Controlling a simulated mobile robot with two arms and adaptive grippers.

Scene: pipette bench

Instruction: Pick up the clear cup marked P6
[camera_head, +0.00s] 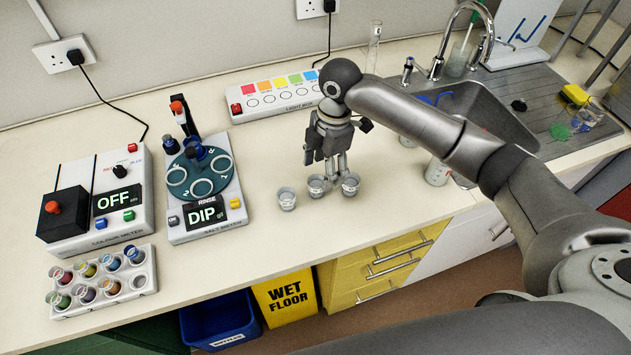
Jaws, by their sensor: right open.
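Three small clear cups stand on the bench: a left one (287,200), a middle one (317,187) and a right one (350,185). Their markings are too small to read, so I cannot tell whether one is P6. My right gripper (336,170) points down just behind and above the middle and right cups. It is open, with no cup visibly held. Whether its fingertips touch a cup I cannot tell. A white rack (93,304) at the lower left holds several cups with coloured contents; their marks are unreadable too. My left gripper is out of view.
A light box (240,89) lies behind my gripper. The bench front edge is close before the cups.

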